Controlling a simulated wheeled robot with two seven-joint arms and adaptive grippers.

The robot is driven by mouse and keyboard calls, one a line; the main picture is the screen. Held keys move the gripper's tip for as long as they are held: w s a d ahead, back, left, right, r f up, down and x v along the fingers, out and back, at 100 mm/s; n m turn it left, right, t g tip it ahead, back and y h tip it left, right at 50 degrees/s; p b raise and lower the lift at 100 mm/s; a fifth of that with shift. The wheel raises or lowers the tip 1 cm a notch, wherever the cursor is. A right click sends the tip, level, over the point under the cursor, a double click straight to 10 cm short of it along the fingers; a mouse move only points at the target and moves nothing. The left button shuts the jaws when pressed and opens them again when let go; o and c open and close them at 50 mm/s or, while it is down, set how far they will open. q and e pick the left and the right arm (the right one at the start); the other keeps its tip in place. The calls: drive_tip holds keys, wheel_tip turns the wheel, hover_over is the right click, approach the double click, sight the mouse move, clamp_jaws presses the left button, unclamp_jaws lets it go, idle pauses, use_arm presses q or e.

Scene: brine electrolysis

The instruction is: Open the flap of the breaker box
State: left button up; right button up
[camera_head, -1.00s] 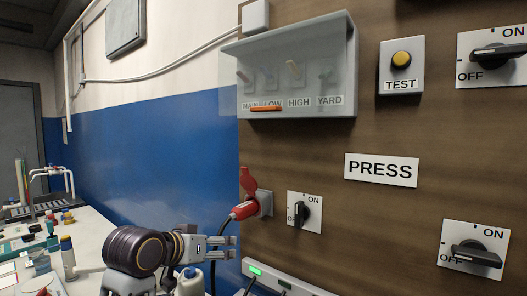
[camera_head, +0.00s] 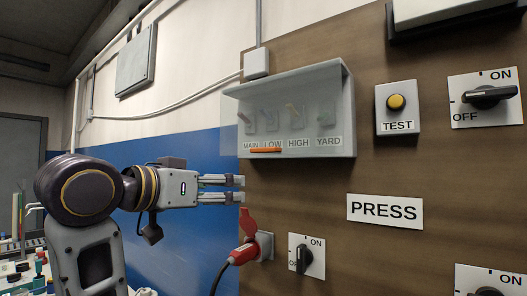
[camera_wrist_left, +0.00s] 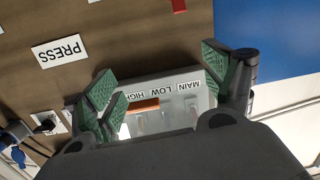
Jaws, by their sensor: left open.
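The breaker box (camera_head: 345,140) is a grey case on the brown board. Its clear flap (camera_head: 285,85) is down over several switches labelled MAIN, LOW, HIGH and YARD. An orange handle strip (camera_head: 265,150) sits at the flap's lower edge. My left gripper (camera_head: 240,188) is open and empty, to the left of and below the box, apart from it. In the left wrist view the flap's orange handle (camera_wrist_left: 143,106) shows between the open green-padded fingers (camera_wrist_left: 160,95). My right gripper is not in view.
A red plug in its socket (camera_head: 247,240) is just below my left gripper. A TEST button (camera_head: 396,103), a PRESS sign (camera_head: 384,209) and rotary switches (camera_head: 485,97) are to the right. A blue and white wall (camera_head: 195,135) lies behind my left arm.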

use_arm(q)
drive_tip(key=m+h, duration=0.2)
approach(261, 150)
drive_tip(key=v, duration=0.2)
drive_tip(key=shift+t, duration=0.3)
drive_tip(key=p+x, duration=0.1)
drive_tip(key=x, duration=0.5)
drive_tip(key=shift+d+f, duration=0.15)
drive_tip(key=shift+d, duration=0.15)
drive_tip(key=p+x, duration=0.1)
drive_tip(key=x, duration=0.4)
drive_tip(key=shift+w+d, duration=0.2)
drive_tip(key=shift+w, duration=0.2)
drive_tip(key=shift+w+d, duration=0.2)
drive_tip(key=shift+w, duration=0.1)
drive_tip(key=c, duration=1.5)
drive_tip(key=shift+o, duration=0.2)
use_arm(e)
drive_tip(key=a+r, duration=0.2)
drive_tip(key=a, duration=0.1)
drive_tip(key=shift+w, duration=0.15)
